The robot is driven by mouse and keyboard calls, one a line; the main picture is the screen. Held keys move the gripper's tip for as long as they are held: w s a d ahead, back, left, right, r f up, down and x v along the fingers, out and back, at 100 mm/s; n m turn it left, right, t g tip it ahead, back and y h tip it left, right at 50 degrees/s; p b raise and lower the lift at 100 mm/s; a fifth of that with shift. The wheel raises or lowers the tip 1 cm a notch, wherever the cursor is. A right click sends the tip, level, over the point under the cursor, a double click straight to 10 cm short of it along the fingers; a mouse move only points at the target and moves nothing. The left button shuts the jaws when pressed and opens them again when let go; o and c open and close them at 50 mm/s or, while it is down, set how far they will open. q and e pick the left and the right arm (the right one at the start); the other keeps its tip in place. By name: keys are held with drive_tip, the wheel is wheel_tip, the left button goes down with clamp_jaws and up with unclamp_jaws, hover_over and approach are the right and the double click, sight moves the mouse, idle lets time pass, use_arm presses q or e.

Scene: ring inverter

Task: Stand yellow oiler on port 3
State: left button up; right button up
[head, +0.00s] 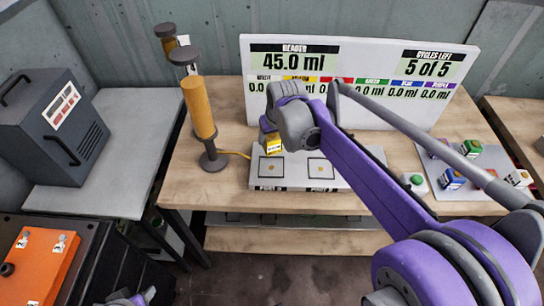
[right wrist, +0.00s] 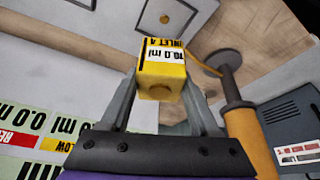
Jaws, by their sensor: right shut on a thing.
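The yellow oiler (head: 272,144) is a small yellow block with a white label. My right gripper (head: 268,133) is shut on it and holds it above the left part of the white port block (head: 345,182). In the right wrist view the oiler (right wrist: 162,78) sits between the two fingers (right wrist: 160,98), its label facing up in the picture. Two outlined square ports show on the block, a left one (head: 270,166) and a right one (head: 321,168); their front labels are too small to read surely. My arm hides the block's back. A piece of my left arm shows at the bottom edge.
A yellow pump cylinder (head: 199,107) stands left of the block, joined by a yellow hose. A white readout board (head: 355,60) stands behind. A green button (head: 415,181) and a grey tray (head: 470,160) with several coloured blocks lie to the right.

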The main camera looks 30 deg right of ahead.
sight(272, 147)
drive_tip(key=f, duration=0.4)
drive_tip(key=shift+s+a+f, duration=0.15)
drive_tip(key=shift+s, duration=0.05)
drive_tip(key=shift+f+b, duration=0.35)
drive_tip(key=shift+f, duration=1.95)
drive_tip(key=shift+w+f, duration=0.1)
drive_tip(key=shift+f, duration=0.05)
drive_tip(key=o, duration=1.5)
drive_tip(key=shift+c, duration=0.2)
